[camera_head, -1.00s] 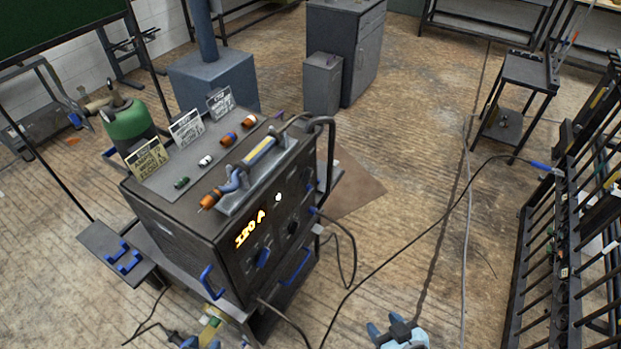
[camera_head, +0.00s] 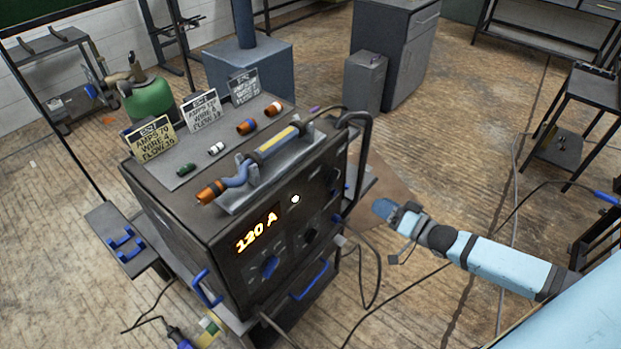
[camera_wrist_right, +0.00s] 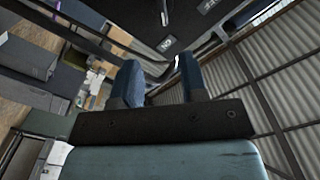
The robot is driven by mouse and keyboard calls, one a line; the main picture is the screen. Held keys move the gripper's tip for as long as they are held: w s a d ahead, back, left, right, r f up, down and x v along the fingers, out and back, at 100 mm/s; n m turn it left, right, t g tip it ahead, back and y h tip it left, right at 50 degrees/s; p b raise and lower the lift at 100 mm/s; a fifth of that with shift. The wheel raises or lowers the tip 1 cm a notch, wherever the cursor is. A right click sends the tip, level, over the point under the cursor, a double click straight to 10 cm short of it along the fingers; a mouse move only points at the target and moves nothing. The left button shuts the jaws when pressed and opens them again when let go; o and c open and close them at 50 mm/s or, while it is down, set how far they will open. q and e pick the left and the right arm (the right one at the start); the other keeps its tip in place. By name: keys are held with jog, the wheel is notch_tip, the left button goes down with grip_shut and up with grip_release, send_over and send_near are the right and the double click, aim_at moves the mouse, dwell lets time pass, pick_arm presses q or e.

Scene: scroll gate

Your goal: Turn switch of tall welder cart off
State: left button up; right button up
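The tall welder cart (camera_head: 215,225) is a dark box standing left of centre in the head view. Its front panel has a lit "120 A" display (camera_head: 257,232), a white round light (camera_head: 295,199), a blue knob (camera_head: 269,266) and a dark knob (camera_head: 310,235). I cannot tell for sure which part is the switch. My right gripper (camera_head: 388,232) is right of the cart, apart from the front panel. In the right wrist view its two blue fingers (camera_wrist_right: 160,84) are spread and empty. My left gripper is not in view.
The cart's top holds sign cards (camera_head: 203,110), several small nozzles and a torch (camera_head: 262,155). A bent bar (camera_head: 362,160) and loose cables (camera_head: 375,280) are at its right side. A grey cabinet (camera_head: 393,55) stands behind. Floor is open right of the cart.

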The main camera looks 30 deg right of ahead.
aim_at(333, 179)
jog(key=x, duration=1.4)
jog(key=shift+w+r, duration=0.2)
jog(key=shift+r, duration=0.15)
grip_shut()
